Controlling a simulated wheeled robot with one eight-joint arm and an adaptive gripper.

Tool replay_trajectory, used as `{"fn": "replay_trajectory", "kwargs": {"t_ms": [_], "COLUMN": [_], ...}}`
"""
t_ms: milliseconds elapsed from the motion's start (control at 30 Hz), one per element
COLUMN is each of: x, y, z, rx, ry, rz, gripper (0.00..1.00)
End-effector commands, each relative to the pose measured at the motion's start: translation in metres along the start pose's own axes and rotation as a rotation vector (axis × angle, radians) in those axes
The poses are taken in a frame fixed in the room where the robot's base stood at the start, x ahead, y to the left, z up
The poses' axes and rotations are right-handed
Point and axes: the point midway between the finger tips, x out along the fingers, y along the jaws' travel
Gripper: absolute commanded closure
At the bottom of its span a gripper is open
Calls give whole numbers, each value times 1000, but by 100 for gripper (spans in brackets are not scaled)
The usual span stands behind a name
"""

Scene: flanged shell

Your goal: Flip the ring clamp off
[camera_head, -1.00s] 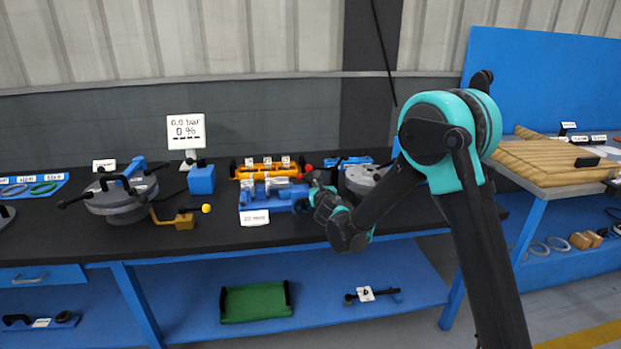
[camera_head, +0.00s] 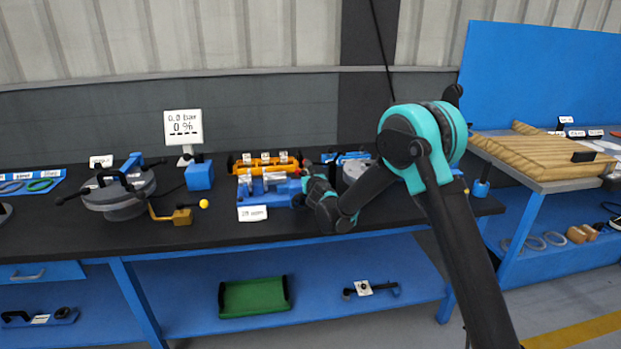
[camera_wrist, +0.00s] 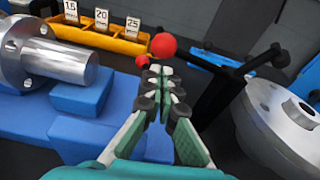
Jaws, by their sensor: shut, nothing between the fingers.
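My gripper (camera_wrist: 160,78) is shut and empty in the wrist view, with its fingertips just short of a red ball knob (camera_wrist: 163,46); I cannot tell whether they touch it. A smaller red ball (camera_wrist: 142,61) shows beside the tips. In the head view my gripper (camera_head: 308,180) is at the right end of a blue fixture (camera_head: 252,198). That fixture also shows in the wrist view (camera_wrist: 85,100), with a silver flanged cylinder (camera_wrist: 60,62) lying on it. I cannot tell which part is the ring clamp; the fingers hide what lies behind them.
A silver round flange (camera_wrist: 275,125) and a black T-shaped handle (camera_wrist: 222,90) stand close on the right. An orange rack (camera_head: 262,167) with number cards is behind the fixture. A clamped round lid (camera_head: 118,200) and yellow-knobbed lever (camera_head: 203,204) are farther left.

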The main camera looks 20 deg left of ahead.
Motion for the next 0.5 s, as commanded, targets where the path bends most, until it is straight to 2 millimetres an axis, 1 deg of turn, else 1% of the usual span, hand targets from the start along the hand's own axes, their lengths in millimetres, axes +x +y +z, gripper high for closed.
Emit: {"fn": "replay_trajectory", "kwargs": {"t_ms": [33, 200, 500], "x": [7, 21, 25], "y": [0, 0, 0], "z": [0, 0, 0], "rx": [0, -2, -1], "ry": [0, -1, 0], "rz": [0, 0, 0], "gripper": [100, 100, 100]}}
